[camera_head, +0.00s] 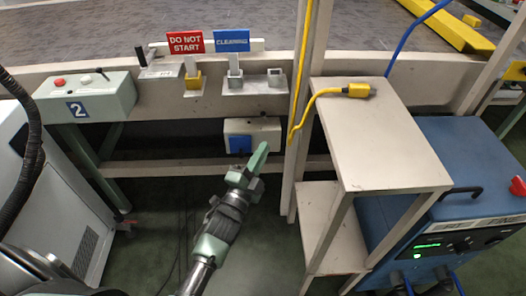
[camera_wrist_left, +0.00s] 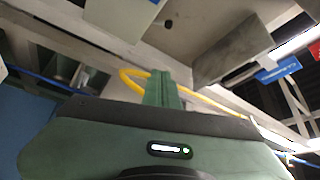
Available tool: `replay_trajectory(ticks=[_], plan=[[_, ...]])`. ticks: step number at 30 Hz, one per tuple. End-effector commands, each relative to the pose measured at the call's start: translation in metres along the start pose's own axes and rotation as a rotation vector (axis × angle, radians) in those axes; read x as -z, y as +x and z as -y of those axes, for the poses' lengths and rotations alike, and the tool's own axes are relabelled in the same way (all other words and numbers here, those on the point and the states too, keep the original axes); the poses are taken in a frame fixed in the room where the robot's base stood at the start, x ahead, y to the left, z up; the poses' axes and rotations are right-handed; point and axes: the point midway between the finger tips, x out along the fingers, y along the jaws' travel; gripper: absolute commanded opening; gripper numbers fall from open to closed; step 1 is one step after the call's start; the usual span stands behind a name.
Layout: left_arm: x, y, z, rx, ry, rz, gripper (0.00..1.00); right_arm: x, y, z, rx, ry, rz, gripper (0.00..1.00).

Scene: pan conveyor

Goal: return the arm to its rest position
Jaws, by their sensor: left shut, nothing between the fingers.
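My left gripper (camera_head: 258,160) is shut and empty. It points up and to the right in the head view, in front of the lower beam, and its fingertips overlap the right part of a small pale box with a blue panel (camera_head: 239,145); I cannot tell whether they touch. In the left wrist view the closed green fingers (camera_wrist_left: 164,90) show in the middle, with a yellow cable (camera_wrist_left: 132,80) behind them. My right gripper is in neither view.
A pale stand (camera_head: 380,150) holds a yellow plug (camera_head: 358,90) at right. A blue machine (camera_head: 440,220) stands beyond it. A control box marked 2 (camera_head: 85,97) and signs "DO NOT START" (camera_head: 186,43) and "CLEANING" (camera_head: 232,41) sit along the beam. Green floor lies below.

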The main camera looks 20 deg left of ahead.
Motion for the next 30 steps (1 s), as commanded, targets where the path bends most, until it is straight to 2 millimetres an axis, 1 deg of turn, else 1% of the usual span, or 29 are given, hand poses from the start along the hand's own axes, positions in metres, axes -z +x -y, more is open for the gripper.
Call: replay_trajectory(ticks=[8,11,14,17,20,21,23,24,27,30], plan=[[-0.001,-0.001,0.000,-0.007,-0.008,0.008,0.00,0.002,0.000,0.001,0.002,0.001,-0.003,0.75],[-0.010,-0.007,-0.004,-0.050,-0.055,0.058,0.00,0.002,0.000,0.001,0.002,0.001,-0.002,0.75],[-0.027,-0.022,-0.011,-0.136,-0.157,0.165,0.00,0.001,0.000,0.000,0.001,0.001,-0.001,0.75],[-0.043,-0.050,-0.022,-0.252,-0.303,0.314,0.00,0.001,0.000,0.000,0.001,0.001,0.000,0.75],[-0.052,-0.086,-0.035,-0.371,-0.454,0.473,0.00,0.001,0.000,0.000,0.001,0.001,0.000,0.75],[-0.053,-0.102,-0.039,-0.417,-0.511,0.538,0.00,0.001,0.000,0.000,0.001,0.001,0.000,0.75],[-0.053,-0.128,-0.045,-0.487,-0.591,0.634,0.00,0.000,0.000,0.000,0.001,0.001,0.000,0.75],[-0.051,-0.145,-0.049,-0.528,-0.637,0.693,0.00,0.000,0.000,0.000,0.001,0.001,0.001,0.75],[-0.045,-0.181,-0.053,-0.614,-0.723,0.816,0.00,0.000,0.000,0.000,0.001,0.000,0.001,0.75],[-0.038,-0.211,-0.055,-0.679,-0.782,0.914,0.00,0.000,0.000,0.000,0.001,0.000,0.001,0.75]])
